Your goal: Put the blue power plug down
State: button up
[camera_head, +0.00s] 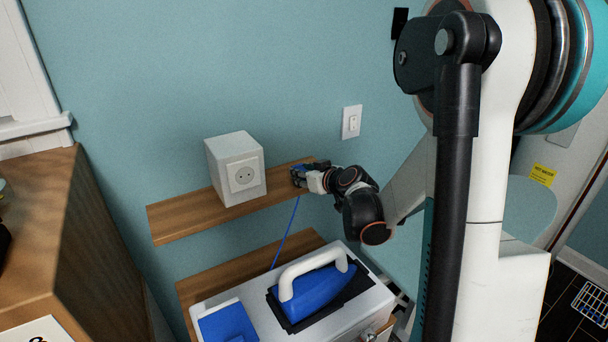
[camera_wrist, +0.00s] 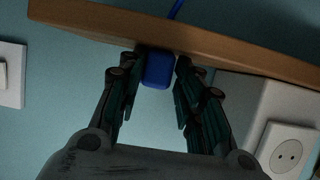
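The blue power plug (camera_wrist: 157,70) sits between my gripper's two fingers at the wooden shelf's edge in the wrist view. My gripper (camera_wrist: 160,64) looks open, with a narrow gap visible beside the plug. In the head view, my gripper (camera_head: 302,177) is at the right end of the upper wooden shelf (camera_head: 180,217), and the plug (camera_head: 297,172) is partly hidden by it. A blue cord (camera_head: 288,232) hangs from there toward the iron. The plug's underside is hidden, so I cannot tell whether it fully rests on the shelf.
A white box with a socket (camera_head: 228,168) stands on the shelf, left of my gripper. A blue and white iron (camera_head: 318,287) lies on a white surface below. A wall switch (camera_head: 351,122) is above right. Bare shelf shows between box and gripper.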

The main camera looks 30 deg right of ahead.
jog(key=shift+s+f, duration=0.2)
jog(key=shift+f, duration=0.15)
jog(key=shift+w+d+r+p, duration=0.1)
jog(key=shift+d+r+p, duration=0.05)
jog(key=shift+r+p, duration=0.35)
jog(key=p+v, duration=0.2)
jog(key=v, duration=1)
jog(key=shift+r, duration=0.25)
jog(key=shift+w+d, duration=0.1)
jog(key=shift+w, duration=0.05)
